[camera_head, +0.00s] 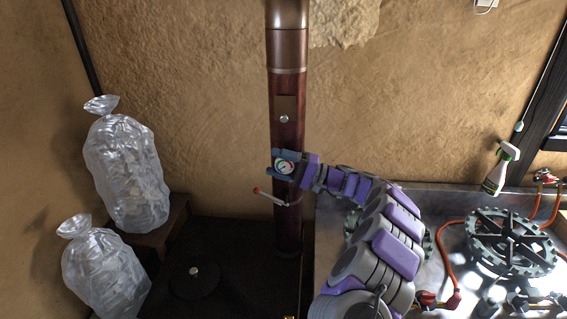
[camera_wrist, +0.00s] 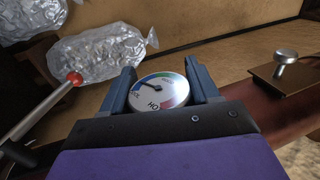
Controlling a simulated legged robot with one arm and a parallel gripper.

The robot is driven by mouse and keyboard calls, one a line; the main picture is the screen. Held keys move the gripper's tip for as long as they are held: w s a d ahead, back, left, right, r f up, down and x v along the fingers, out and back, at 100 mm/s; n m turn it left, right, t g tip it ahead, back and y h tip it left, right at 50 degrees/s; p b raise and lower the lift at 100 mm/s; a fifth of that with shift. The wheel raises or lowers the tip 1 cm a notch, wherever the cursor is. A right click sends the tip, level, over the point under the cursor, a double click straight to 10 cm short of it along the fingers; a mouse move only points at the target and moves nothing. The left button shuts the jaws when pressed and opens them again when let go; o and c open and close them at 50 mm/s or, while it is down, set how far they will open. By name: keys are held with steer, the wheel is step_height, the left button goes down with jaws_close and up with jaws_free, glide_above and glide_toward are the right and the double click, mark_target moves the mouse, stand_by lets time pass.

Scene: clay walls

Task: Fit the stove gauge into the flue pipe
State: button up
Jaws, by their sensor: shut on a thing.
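The stove gauge (camera_head: 284,167) is a small round white dial with coloured bands. My gripper (camera_head: 284,166) is shut on it, with a blue finger on each side. The dial also shows between the fingers in the wrist view (camera_wrist: 159,92). The flue pipe (camera_head: 287,110) is a dark red-brown upright tube on a black stove. The gauge is in front of the pipe in the head view; I cannot tell whether they touch. The gauge's back is hidden, and no hole in the pipe shows.
A plate with a silver knob (camera_head: 284,118) is on the pipe above the gauge. A red-tipped lever (camera_head: 270,197) juts left below it. Clear bags (camera_head: 126,175) stand at left. Gas burners (camera_head: 512,243) and a spray bottle (camera_head: 499,170) are at right.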

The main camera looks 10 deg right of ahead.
steer(key=o, duration=1.4)
steer(key=shift+c, duration=0.2)
